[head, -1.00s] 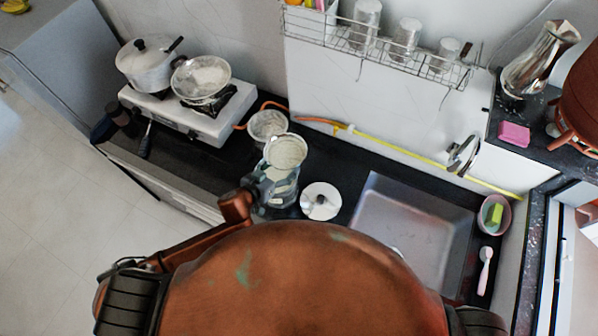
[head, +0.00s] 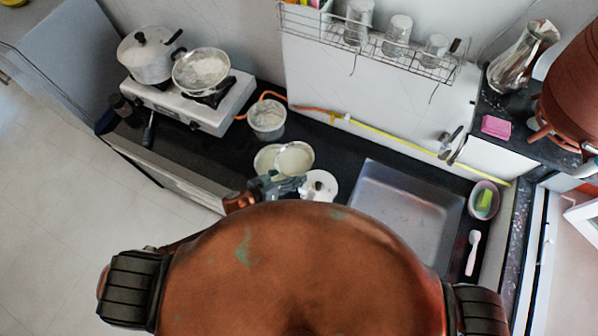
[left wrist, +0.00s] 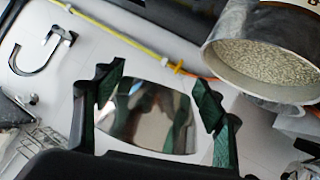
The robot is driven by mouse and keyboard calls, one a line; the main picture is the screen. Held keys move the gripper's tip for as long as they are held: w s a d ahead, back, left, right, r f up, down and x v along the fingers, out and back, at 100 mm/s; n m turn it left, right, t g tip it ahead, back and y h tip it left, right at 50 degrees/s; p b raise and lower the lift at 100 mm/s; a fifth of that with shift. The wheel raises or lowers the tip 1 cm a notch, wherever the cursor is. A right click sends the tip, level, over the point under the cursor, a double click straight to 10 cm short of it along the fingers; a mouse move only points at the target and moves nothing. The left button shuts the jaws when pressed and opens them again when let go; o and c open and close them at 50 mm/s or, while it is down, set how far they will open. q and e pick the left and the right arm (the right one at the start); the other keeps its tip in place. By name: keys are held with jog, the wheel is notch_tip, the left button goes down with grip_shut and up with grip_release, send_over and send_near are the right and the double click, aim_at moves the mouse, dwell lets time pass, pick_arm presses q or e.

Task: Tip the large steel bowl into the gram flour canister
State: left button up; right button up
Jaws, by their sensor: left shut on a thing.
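The steel bowl (head: 294,159) is at mid-counter in the head view, its round opening facing up with a pale inside. My left gripper (head: 279,186) is shut on its near side; the left wrist view shows the shiny steel wall (left wrist: 146,115) between the fingers. A pale round opening (head: 264,158), which looks like the gram flour canister, is just left of the bowl and partly covered by it. In the left wrist view a canister with grainy pale contents (left wrist: 270,62) is at upper right. I cannot tell whether bowl and canister touch. My right gripper is out of view.
A white lid with a dark knob (head: 319,186) lies right of the bowl, near the sink (head: 400,210). A steel pot (head: 267,120) stands behind. The stove (head: 190,105) holds a lidded pot and a pan. A wire rack (head: 375,45) hangs on the wall.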

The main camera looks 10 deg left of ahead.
pick_arm(q)
jog(key=shift+f, duration=0.7)
jog(key=shift+n+h, duration=0.3)
jog(key=shift+s+d+f+n+g+h, duration=0.25)
jog(key=shift+s+n+g+h, duration=0.05)
jog(key=shift+n+h, duration=0.2)
jog(key=shift+r, duration=0.1)
jog(key=shift+r+n+h, duration=0.15)
jog(key=shift+n+h, duration=0.25)
jog(key=shift+d, duration=0.1)
